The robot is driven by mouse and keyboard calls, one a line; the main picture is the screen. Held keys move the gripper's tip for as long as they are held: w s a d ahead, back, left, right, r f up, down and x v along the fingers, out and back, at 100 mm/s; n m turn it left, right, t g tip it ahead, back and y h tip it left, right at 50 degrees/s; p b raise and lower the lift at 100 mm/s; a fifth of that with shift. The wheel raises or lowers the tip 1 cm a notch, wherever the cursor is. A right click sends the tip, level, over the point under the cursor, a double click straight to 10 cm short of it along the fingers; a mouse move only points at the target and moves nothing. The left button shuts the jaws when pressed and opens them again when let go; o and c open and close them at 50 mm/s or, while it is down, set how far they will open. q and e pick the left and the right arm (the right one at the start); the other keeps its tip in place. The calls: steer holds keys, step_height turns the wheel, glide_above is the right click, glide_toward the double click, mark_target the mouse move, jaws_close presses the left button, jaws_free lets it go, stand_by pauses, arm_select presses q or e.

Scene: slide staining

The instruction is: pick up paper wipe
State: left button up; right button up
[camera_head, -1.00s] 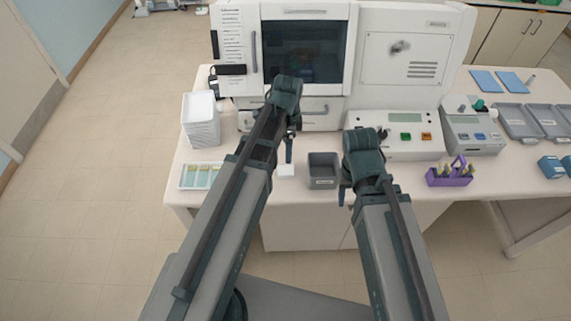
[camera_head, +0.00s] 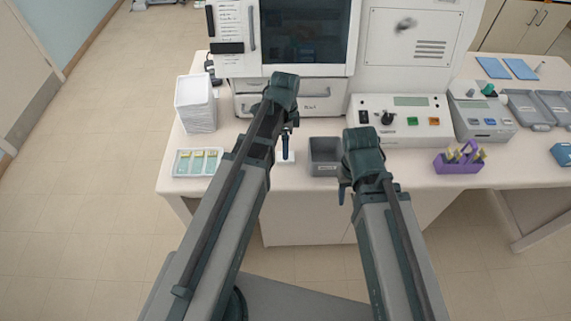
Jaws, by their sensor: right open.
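A small flat white piece (camera_head: 286,157), which may be the paper wipe, lies on the table just left of a grey open bin. My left gripper (camera_head: 286,150) points down right over it and hides part of it. Its fingers show edge-on, so I cannot tell if they are open or if they touch it. My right gripper (camera_head: 343,191) is open and empty, at the table's front edge, below and right of the grey bin (camera_head: 324,158).
A white stack (camera_head: 196,104) and a tray of slides (camera_head: 198,162) are at the left. The machine cabinet (camera_head: 306,84) stands behind. A control box (camera_head: 403,120) and a purple rack (camera_head: 459,162) are at the right. Blue sheets (camera_head: 507,68) lie farther right.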

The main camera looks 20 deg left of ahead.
arm_select(q)
steer(key=shift+f, duration=0.45)
step_height(320, 180, down, 5)
steer(key=b, duration=0.5)
steer(key=shift+w+d+f, duration=0.1)
steer(key=shift+w+f, duration=0.05)
steer(key=c, duration=1.4)
step_height(320, 180, up, 10)
steer(key=p, duration=0.9)
steer(key=shift+p, duration=0.4)
